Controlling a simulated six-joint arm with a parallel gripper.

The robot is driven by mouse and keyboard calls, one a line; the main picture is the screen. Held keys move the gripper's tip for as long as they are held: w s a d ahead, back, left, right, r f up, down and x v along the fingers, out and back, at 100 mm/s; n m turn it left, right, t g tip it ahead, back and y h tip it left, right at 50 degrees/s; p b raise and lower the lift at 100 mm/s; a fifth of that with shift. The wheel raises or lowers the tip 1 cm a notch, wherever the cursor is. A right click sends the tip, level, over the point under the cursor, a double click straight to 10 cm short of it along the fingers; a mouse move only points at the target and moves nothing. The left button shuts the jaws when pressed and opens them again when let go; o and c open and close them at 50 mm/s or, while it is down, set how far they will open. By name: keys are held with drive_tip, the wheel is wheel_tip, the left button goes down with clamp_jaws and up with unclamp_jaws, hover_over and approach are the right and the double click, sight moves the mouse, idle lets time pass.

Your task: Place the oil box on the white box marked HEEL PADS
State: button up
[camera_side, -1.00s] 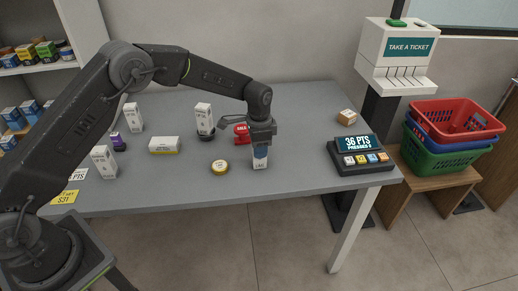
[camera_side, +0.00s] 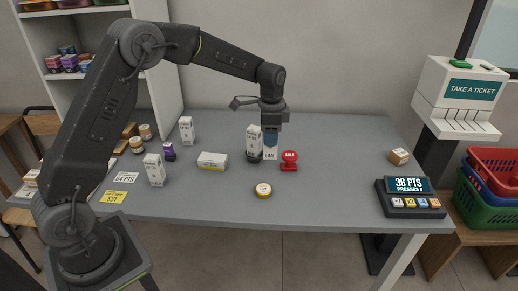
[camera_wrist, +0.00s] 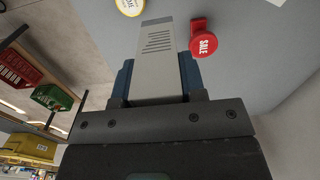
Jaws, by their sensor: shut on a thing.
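My gripper (camera_side: 271,142) is shut on a small white box, its blue fingers on either side. The held box (camera_side: 270,155) hangs beneath the fingers, upright, with print too small to read; I take it for the oil box. In the wrist view the gripper (camera_wrist: 157,78) grips the pale box (camera_wrist: 157,50), which shows a panel of grey lines. The low white box with a yellow band (camera_side: 212,161) lies left of the gripper, apart from it, and its top is clear. It looks like the HEEL PADS box, but I cannot read its marking.
A tall white box (camera_side: 253,143) stands close left of the held box. A red SALE piece (camera_side: 289,161) is just right, and a round yellow tin (camera_side: 263,190) is in front. More tall boxes (camera_side: 153,170) (camera_side: 186,130) stand left. The table's right middle is clear.

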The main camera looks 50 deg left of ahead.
drive_tip(key=s+a+r, duration=0.2)
drive_tip(key=s+a, duration=0.7)
drive_tip(key=a, duration=0.4)
drive_tip(key=s+a+r, duration=0.2)
drive_tip(key=s+a, duration=0.7)
drive_tip(key=a, duration=0.3)
hover_over(212, 157)
wheel_tip(212, 157, down, 7)
drive_tip(key=shift+m, duration=0.3)
drive_tip(key=shift+d+f, duration=0.1)
drive_tip(key=shift+f, duration=1.95)
drive_tip(key=shift+f, duration=0.15)
drive_tip(key=o, duration=0.9)
